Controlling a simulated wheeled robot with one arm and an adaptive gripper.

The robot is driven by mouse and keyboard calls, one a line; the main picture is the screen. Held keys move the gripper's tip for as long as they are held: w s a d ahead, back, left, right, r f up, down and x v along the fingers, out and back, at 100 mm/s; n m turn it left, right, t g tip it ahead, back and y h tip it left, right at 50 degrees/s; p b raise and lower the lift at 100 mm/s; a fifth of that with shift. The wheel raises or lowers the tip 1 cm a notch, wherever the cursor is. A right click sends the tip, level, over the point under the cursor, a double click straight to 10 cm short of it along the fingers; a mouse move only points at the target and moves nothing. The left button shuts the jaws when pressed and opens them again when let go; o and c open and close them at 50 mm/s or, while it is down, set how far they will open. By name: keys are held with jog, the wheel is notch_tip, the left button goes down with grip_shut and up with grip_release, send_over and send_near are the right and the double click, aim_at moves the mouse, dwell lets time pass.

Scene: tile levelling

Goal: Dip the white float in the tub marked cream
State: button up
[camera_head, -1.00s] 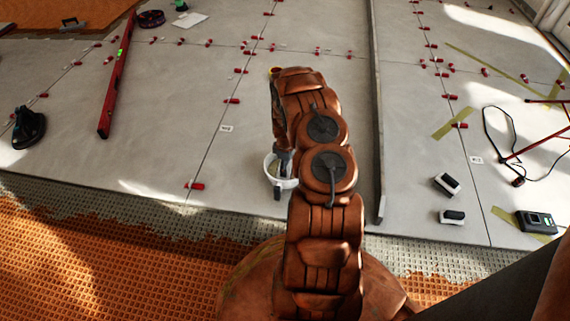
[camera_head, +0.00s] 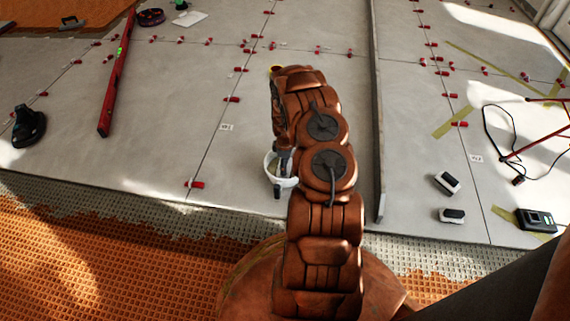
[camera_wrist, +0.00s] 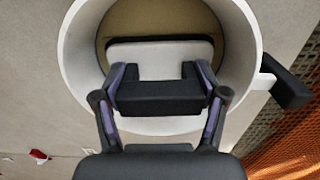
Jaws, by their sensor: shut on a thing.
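In the wrist view my gripper (camera_wrist: 160,98) is shut on the black handle of the white float (camera_wrist: 185,54). The float's pale plate lies across the mouth of a round white tub (camera_wrist: 77,62), apparently inside its rim. Tan contents show beyond the plate. How deep the float sits, and whether it touches the contents, I cannot tell. In the head view the tub (camera_head: 270,168) stands on the grey tiles, partly behind my arm, with my gripper (camera_head: 283,162) over it. The float is hidden there. No marking on the tub is readable.
A black bracket-like part (camera_wrist: 288,82) sticks out at the tub's right side. A long grey straightedge (camera_head: 379,130) lies right of my arm. A red level (camera_head: 117,75) lies left. Red clips dot the tile joints.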

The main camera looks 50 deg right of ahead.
jog(key=shift+r, duration=0.15)
jog(key=shift+r+p, duration=4.15)
jog(key=shift+r, duration=1.7)
